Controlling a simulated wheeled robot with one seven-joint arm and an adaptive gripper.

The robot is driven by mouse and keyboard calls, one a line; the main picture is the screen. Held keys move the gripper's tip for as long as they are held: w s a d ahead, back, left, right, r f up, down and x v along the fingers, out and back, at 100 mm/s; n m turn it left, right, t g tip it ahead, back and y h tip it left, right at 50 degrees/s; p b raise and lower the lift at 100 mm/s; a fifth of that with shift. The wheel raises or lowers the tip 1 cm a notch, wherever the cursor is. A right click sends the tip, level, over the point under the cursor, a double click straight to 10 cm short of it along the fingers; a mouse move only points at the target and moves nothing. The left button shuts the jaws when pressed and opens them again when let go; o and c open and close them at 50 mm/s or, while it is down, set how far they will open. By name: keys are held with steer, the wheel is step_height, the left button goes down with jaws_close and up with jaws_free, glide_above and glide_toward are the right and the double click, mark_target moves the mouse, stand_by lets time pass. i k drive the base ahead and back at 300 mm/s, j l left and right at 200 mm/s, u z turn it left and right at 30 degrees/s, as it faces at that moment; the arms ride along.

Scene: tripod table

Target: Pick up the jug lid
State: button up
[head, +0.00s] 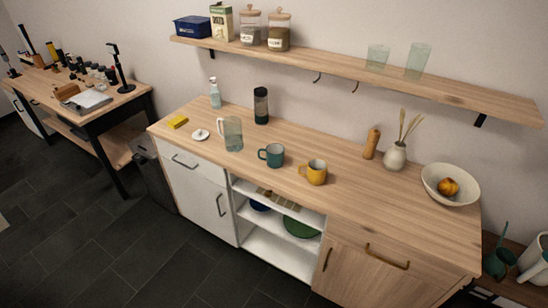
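A small round white lid with a knob (200,134) lies flat on the wooden counter (338,198), near its left end. A clear glass jug (231,135) stands upright just to the right of the lid, apart from it. The jug looks empty and its top looks uncovered. My gripper is not in the head view.
A yellow sponge (178,122) and a soap bottle (215,93) are near the lid. A dark canister (261,106), a teal mug (272,155) and a yellow mug (314,172) stand to the right. A shelf (335,70) overhangs the back. Dark floor (110,240) is open in front.

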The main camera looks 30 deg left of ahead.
mark_target(200, 135)
steer(key=u, duration=1.65)
